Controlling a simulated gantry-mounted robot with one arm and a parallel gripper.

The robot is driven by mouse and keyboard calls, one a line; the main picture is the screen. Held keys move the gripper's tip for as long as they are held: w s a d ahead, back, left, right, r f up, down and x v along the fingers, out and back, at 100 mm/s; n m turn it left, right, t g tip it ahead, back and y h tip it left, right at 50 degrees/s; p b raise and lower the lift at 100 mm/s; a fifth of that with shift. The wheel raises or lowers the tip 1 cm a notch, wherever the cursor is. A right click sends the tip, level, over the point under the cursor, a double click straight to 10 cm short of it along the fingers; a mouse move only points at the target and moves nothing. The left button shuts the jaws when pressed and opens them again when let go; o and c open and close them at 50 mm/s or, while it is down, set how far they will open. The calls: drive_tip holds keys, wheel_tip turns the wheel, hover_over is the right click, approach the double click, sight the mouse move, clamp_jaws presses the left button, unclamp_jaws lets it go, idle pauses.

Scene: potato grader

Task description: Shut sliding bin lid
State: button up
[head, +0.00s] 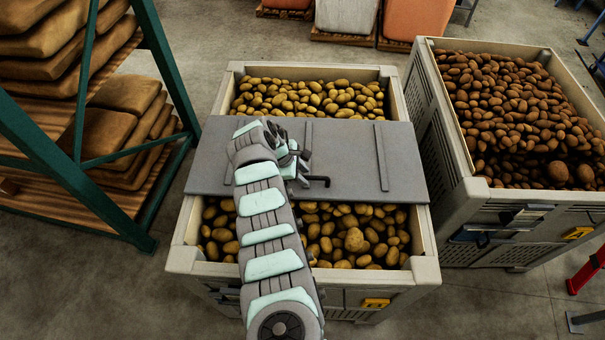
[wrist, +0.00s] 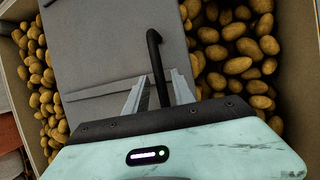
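The sliding lid (head: 345,155) is a flat grey panel with raised ribs. It lies across the middle of the pale potato bin (head: 428,272), with potatoes showing behind and in front of it. It overhangs the left rim. A black bent handle (head: 319,181) stands near the lid's front edge. My gripper (head: 303,168) is over the lid beside the handle, partly hidden by my arm. In the wrist view, the handle (wrist: 154,50) runs between the two open fingers of my gripper (wrist: 160,76), with gaps on both sides. The lid (wrist: 110,45) fills the upper left there.
A second bin (head: 470,195) full of darker potatoes stands close on the right. A green-framed rack (head: 150,40) with stacked sacks stands on the left. Bare floor (head: 80,270) is at the front left. A red stand (head: 588,270) is at the right edge.

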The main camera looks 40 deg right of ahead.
clamp_jaws()
idle(1.2)
